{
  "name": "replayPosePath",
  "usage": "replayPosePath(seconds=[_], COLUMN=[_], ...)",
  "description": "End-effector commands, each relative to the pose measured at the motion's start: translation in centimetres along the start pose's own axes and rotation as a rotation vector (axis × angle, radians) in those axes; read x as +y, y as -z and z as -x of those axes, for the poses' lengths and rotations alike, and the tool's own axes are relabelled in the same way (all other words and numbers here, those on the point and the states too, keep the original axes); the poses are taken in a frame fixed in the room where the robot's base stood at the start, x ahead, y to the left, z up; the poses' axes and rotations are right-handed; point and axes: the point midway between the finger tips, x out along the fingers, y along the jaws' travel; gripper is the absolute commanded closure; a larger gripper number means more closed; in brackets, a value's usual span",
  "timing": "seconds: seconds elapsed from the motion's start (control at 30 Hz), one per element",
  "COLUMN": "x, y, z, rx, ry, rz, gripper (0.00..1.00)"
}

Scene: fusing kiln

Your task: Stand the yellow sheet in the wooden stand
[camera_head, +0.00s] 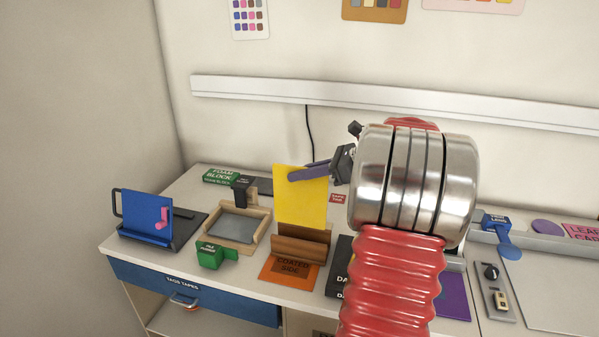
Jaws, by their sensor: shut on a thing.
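The yellow sheet (301,205) is upright in the head camera view, just left of my arm. My gripper (303,173) is shut on its upper part, with a purple-grey finger across the near face. The wooden stand (300,249) is a brown block directly below the sheet. The sheet's lower edge meets the stand's top in the picture. I cannot tell whether the edge sits in the slot or hangs just above or behind it.
An orange card reading "COATED SIDE" (290,270) lies before the stand. To the left are a wooden-framed tray (263,235), a green block (212,256) and a blue panel on a black base (145,216). Dark books (337,270) lie right of the stand, partly behind my arm.

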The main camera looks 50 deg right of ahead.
Motion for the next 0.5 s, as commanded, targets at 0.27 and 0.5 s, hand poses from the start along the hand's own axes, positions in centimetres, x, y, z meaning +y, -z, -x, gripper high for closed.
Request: replayPosePath(seconds=[0.27, 0.5], x=[0.0, -0.1], y=[1.3, 2.5], z=[-0.5, -1.0], rx=[-0.001, -0.002], ry=[0.001, 0.001], rz=[0.0, 0.0], gripper=[1.0, 1.0])
